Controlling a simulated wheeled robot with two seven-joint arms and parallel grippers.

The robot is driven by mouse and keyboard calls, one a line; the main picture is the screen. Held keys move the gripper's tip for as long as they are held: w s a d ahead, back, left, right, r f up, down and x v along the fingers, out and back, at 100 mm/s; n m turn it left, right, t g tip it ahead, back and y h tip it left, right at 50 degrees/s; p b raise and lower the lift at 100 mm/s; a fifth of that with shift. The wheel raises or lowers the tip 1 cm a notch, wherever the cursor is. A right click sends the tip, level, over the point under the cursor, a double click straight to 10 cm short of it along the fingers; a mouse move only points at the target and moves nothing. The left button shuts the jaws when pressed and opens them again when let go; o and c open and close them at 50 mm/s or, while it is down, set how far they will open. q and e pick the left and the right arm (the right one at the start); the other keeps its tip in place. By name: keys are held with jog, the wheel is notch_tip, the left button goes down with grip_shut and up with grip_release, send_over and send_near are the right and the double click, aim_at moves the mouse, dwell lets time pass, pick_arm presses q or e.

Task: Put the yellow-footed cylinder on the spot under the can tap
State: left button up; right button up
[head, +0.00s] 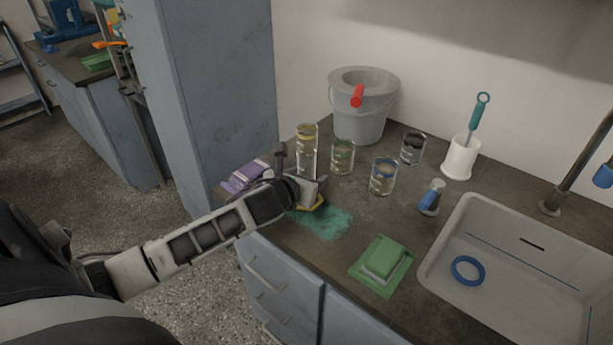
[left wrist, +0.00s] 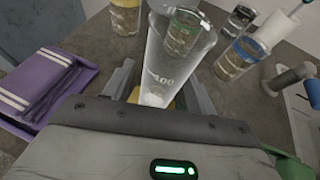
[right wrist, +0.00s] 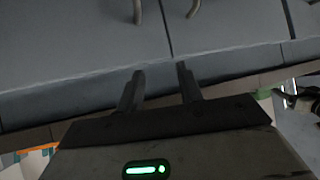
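The clear cylinder (head: 308,166) stands upright near the bench's left front, with its yellow foot (head: 320,205) low on the bench. It also shows in the left wrist view (left wrist: 172,58), with a 100 mark. My left gripper (head: 312,190) is low at the cylinder; its fingers (left wrist: 160,85) are on both sides of it and look open, with a narrow gap. The grey can (head: 362,118) with a red tap (head: 357,95) stands at the back by the wall. I cannot make out a marked spot under the tap. My right gripper (right wrist: 158,85) is open and empty before grey cabinet fronts.
Glass beakers with green (head: 342,158), blue (head: 383,178) and black (head: 411,150) bands stand between cylinder and sink (head: 440,255). A yellow-banded beaker (left wrist: 125,15) is behind the cylinder. A purple cloth (head: 245,178), teal patch (head: 328,222) and green sponge tray (head: 383,262) are nearby.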

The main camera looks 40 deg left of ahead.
aim_at(304, 161)
pick_arm(q)
jog(key=shift+r, duration=0.1)
jog(key=shift+s+r, duration=0.1)
jog(key=shift+s, duration=0.1)
jog(key=shift+o, duration=0.2)
jog(key=v, duration=1.1)
jog(key=shift+p, duration=0.35)
jog(key=s+d+r+n+t+y+b, duration=0.2)
jog(key=s+d+t+y+b, duration=0.1)
jog(key=s+d+t+b, duration=0.15)
jog(key=shift+g, duration=0.25)
jog(key=x, duration=1)
jog(key=shift+s+a+f+p, duration=0.1)
jog(key=shift+a+f+p, duration=0.15)
jog(key=shift+a, duration=0.2)
jog(key=shift+a+x, duration=0.15)
jog(key=shift+x, duration=1.4)
jog(key=shift+a+x, duration=0.15)
jog(key=shift+x, duration=1.35)
jog(key=shift+s+f, duration=0.15)
pick_arm(e)
jog(key=shift+a+f, duration=0.2)
jog(key=shift+f, duration=0.5)
